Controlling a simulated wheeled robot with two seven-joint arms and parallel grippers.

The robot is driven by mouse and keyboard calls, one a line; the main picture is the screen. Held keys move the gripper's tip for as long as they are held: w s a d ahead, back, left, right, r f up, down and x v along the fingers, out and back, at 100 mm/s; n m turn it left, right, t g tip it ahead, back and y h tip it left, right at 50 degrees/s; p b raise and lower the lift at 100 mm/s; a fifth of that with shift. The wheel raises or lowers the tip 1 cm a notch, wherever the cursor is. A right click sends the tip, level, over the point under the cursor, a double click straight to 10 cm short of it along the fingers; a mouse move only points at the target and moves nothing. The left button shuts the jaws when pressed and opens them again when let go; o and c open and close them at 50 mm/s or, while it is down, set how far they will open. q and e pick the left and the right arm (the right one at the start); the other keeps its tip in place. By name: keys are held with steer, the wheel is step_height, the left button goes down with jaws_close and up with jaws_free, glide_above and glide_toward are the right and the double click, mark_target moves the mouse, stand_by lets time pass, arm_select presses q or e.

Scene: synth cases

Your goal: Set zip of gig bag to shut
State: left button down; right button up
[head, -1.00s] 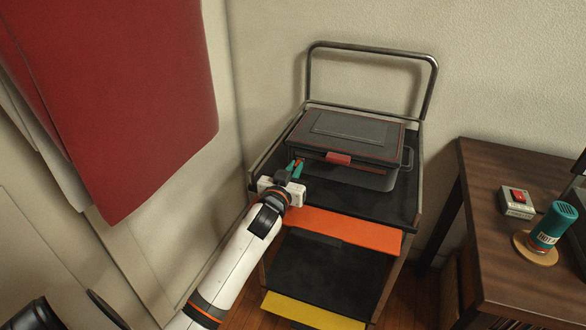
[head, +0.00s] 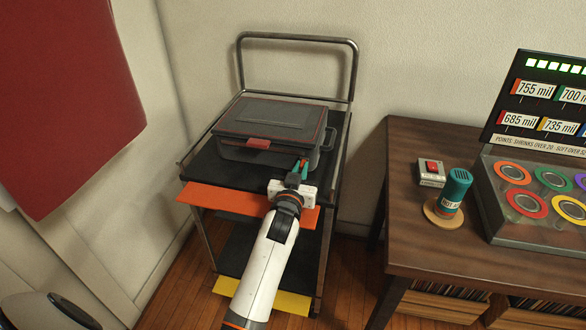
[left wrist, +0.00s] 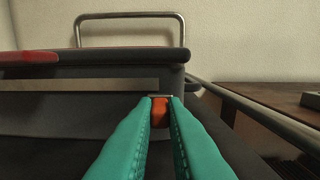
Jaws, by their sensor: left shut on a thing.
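The gig bag (head: 275,115) is a dark grey, box-shaped case with red trim and a red front tab (head: 258,143). It sits on the cart's black top shelf, and its front fills the left of the left wrist view (left wrist: 60,117). My left gripper (head: 301,167) is at the bag's right front corner. In the left wrist view its teal fingers (left wrist: 161,103) are shut on an orange zip pull (left wrist: 161,112) with a silvery top edge. A pale strip (left wrist: 75,86) runs along the bag's front from the left to this pull. My right gripper is out of view.
The cart (head: 205,160) has a tall bar handle (head: 297,38) at the back and an orange panel (head: 225,199) in front. A brown table (head: 410,215) stands at right with a red-switch box (head: 432,172), a teal canister (head: 455,188) and a game display. A red cloth (head: 60,90) hangs at left.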

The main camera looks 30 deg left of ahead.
arm_select(q)
steer(key=shift+d, duration=0.15)
steer(key=c, duration=1.4)
jaws_free()
steer(key=shift+d, duration=0.1)
steer(key=shift+c, duration=0.2)
